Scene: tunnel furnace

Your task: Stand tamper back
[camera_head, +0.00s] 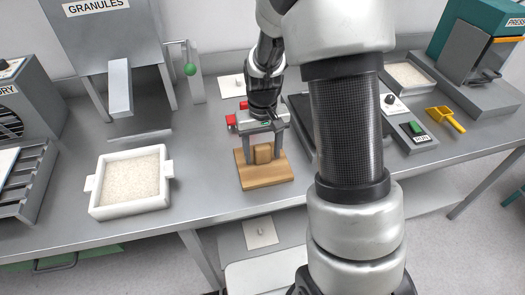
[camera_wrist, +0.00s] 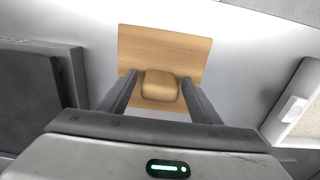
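The tamper is a flat wooden board (camera_head: 263,180) with a rounded wooden block as its handle (camera_head: 263,153). It lies flat on the grey bench, handle up. In the wrist view the board (camera_wrist: 185,48) and handle (camera_wrist: 160,85) are seen from above. My gripper (camera_head: 264,155) points down over the tamper, one finger on each side of the handle. In the wrist view the fingertips (camera_wrist: 159,78) stand beside the handle with thin gaps, so my gripper looks open around it. The fingers' lower ends are close to the board; contact cannot be told.
Another granule tray (camera_head: 408,76), a yellow scoop (camera_head: 445,117) and a run button box (camera_head: 416,132) are to the right. A dark flat plate (camera_wrist: 30,95) lies close beside my gripper.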

